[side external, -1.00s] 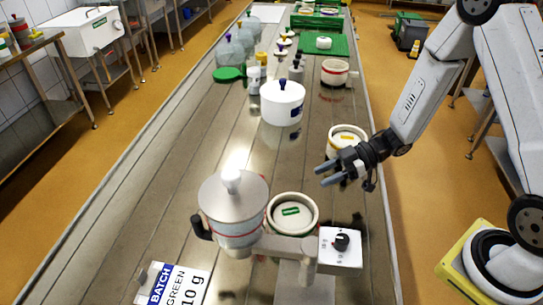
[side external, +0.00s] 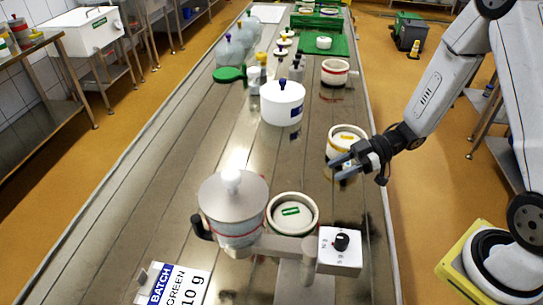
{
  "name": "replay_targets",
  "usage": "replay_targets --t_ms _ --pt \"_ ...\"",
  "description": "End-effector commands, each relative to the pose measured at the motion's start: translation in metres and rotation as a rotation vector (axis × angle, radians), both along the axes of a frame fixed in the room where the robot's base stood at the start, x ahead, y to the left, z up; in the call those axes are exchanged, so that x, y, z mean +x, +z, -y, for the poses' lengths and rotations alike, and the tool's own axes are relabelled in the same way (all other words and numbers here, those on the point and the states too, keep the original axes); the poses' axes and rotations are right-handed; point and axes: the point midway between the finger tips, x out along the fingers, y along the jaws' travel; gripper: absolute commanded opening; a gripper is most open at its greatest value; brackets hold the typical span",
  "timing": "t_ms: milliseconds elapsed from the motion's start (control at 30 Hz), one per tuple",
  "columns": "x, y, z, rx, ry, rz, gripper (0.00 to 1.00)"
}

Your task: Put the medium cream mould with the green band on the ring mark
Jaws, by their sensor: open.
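A round cream mould with a green band (side external: 292,225) stands at the near middle of the steel table, with a green bar on its top. The pot and the scale arm in front hide part of its lower side. A cream mould with a yellow band (side external: 347,141) stands further back, and one with a red band (side external: 335,72) behind that. My gripper (side external: 337,169) is open and empty, in front of the yellow-banded mould and up and right of the green-banded one. I cannot make out the ring mark.
A metal-lidded pot (side external: 233,205) and a dial box (side external: 340,250) stand close to the green-banded mould. A white lidded tub (side external: 282,103) stands mid-table. A batch card (side external: 178,285) lies at the near edge. Bottles, jars and a green mat (side external: 337,46) are further back. The table's left side is mostly clear.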

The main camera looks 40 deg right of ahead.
Motion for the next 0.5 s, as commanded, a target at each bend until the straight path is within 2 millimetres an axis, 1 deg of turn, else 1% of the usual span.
replay_targets --t_ms 167,267,367,500 --pt "0.005 0.0 0.001 -0.026 -0.027 0.006 0.46" --pt "0.013 0.001 0.003 -0.072 -0.076 0.012 0.46" --pt "0.024 0.002 0.007 -0.138 -0.151 0.019 0.46" --pt "0.041 0.006 0.018 -0.256 -0.298 0.012 0.46"
